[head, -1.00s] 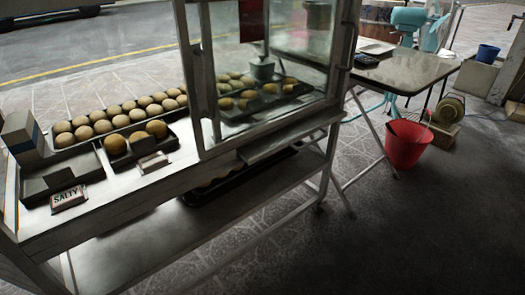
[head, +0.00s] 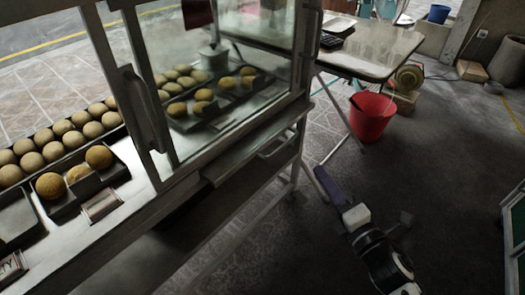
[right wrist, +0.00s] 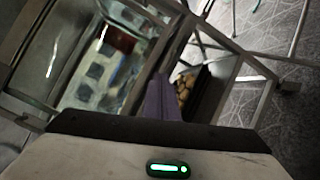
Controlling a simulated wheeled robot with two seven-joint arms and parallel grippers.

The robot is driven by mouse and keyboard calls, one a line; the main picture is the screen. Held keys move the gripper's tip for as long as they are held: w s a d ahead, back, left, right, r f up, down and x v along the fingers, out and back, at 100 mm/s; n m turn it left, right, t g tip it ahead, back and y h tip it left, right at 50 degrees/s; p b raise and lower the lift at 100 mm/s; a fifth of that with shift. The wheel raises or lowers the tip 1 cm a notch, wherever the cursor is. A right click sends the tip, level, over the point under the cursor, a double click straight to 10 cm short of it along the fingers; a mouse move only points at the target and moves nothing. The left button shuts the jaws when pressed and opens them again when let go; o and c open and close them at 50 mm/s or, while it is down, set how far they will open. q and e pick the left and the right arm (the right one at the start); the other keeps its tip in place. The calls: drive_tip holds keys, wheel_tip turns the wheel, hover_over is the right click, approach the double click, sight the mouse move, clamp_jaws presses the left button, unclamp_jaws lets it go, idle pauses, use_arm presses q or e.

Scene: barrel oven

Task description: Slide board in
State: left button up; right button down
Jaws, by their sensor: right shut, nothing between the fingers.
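A flat grey board (head: 235,163) juts out from under the glass cabinet (head: 225,75) on the stall's near side. A handle-like bar (head: 280,147) shows along its right part. My right gripper (head: 325,183) is shut and empty, with purple fingers, to the right of and below the board, apart from it in the picture. The right wrist view shows the shut fingers (right wrist: 160,95) pointing toward the stall frame. I cannot make out the board there with certainty. My left gripper is not in view.
Buns in trays (head: 60,145) line the counter at left. A red bucket (head: 371,117) stands beneath a folding table (head: 370,50) at the back. A green-edged object (head: 514,225) is at far right. The floor between is clear. A lower tray of buns shows in the right wrist view (right wrist: 187,88).

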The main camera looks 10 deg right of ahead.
drive_tip(key=a+r+n+g+y+p, duration=0.15)
drive_tip(key=n+y, duration=0.35)
drive_tip(key=n, duration=0.7)
drive_tip(key=n+g+y, duration=0.2)
drive_tip(key=n+y, duration=0.1)
drive_tip(key=n, duration=0.4)
approach(252, 155)
drive_tip(key=x, duration=0.5)
drive_tip(key=shift+w+r+b, duration=0.1)
drive_tip(key=shift+b, duration=0.2)
drive_tip(key=shift+w+a, duration=0.35)
drive_tip(key=shift+w, duration=0.15)
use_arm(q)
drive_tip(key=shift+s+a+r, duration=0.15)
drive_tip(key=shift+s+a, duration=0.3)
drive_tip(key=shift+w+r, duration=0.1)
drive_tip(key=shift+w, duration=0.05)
